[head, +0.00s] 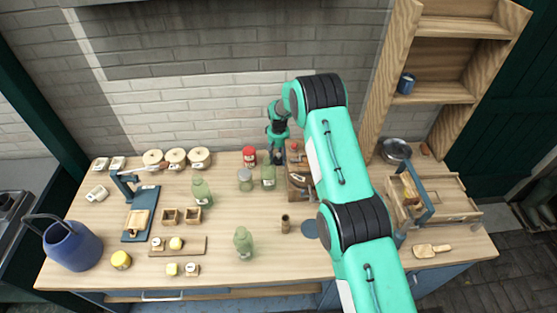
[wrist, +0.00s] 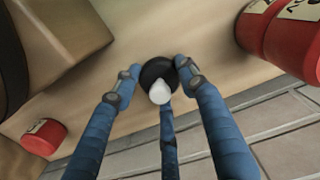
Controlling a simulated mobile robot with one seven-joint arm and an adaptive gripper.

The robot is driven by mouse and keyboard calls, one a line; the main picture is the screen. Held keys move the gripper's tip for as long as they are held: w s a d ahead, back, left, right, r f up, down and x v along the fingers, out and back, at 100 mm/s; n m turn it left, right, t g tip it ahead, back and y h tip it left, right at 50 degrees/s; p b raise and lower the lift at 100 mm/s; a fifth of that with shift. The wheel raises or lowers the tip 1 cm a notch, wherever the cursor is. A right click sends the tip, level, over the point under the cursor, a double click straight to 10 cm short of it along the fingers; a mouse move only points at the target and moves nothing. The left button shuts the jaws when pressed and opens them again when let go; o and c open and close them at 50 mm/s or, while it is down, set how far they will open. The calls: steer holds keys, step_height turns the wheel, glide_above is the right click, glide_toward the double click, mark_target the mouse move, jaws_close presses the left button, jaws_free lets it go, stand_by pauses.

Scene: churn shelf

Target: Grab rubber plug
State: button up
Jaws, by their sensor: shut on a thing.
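The rubber plug looks to be the small round black piece with a white knob (wrist: 158,76) in the middle of the wrist view. My gripper (wrist: 160,84) has its blue fingers closed around it, with one finger partly covering its lower side. It is at or just above the wooden surface; I cannot tell which. In the head view my gripper (head: 278,157) points down at the back of the table, close to the brick wall, and the plug cannot be made out there.
A red can (wrist: 285,38) stands right of my gripper in the wrist view, and a small red item (wrist: 45,137) lies lower left. In the head view, green jars (head: 268,176) stand in front and a wooden rack (head: 299,183) stands just right.

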mark_target(279, 154)
steer(key=shift+r, duration=0.1)
steer(key=shift+r+b, duration=0.4)
steer(key=shift+r, duration=4.55)
